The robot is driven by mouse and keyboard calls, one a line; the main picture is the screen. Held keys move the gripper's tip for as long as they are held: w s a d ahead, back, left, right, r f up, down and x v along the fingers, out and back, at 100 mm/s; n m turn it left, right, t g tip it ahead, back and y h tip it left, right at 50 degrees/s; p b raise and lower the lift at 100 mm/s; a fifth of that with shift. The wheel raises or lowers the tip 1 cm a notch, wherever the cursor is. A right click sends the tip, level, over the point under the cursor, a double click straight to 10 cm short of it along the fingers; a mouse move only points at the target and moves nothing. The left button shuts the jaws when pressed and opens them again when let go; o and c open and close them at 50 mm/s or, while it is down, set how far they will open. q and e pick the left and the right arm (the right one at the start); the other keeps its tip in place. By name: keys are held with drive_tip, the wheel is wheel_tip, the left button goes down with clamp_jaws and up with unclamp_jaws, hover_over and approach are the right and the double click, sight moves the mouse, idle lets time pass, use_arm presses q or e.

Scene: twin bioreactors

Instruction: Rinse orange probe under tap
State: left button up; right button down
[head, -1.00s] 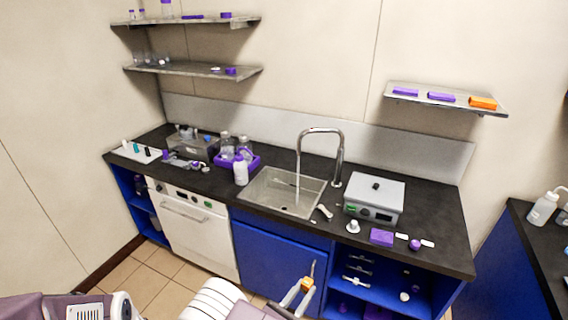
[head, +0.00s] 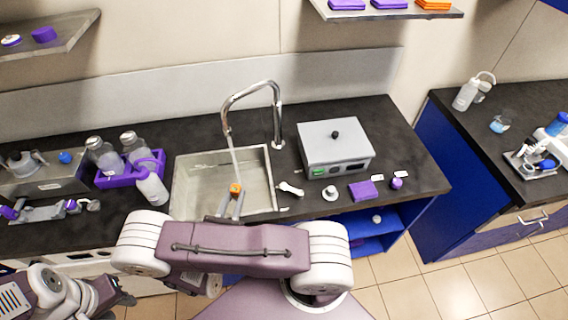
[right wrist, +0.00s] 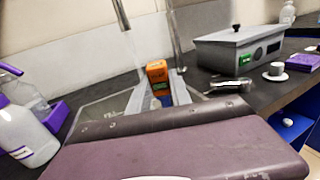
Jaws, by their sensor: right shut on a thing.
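The orange probe (head: 236,188) is held between the fingertips of my right gripper (head: 233,200), over the front of the sink (head: 262,160). The probe's orange body also shows in the right wrist view (right wrist: 157,71), between the two grey fingers. The tap (head: 277,112) arches over the sink, and a thin stream of water (head: 233,153) runs down from its spout. In the head view the stream lines up with the top of the probe; I cannot tell whether it touches. The probe's shaft is not clearly visible. My left gripper (head: 122,297) is low at the left, partly hidden, its fingers unclear.
A purple tray (head: 118,178) with bottles and a white wash bottle (head: 150,186) stand left of the sink.

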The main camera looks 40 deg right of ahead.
drive_tip(key=w+d+m+g+b, duration=0.2)
drive_tip(key=d+m+g+b, duration=0.6)
drive_tip(key=d+m, duration=0.75)
drive_tip(key=w+a+t, duration=0.1)
drive_tip(key=w+a, duration=0.5)
drive_tip(key=w, duration=0.5)
drive_tip(key=shift+r, duration=0.15)
drive_tip(key=shift+s+a, duration=0.1)
idle(1.8)
drive_tip(key=s+r+p, duration=0.1)
drive_tip(key=s+r, duration=0.1)
drive_tip(key=s, duration=0.6)
idle(1.0)
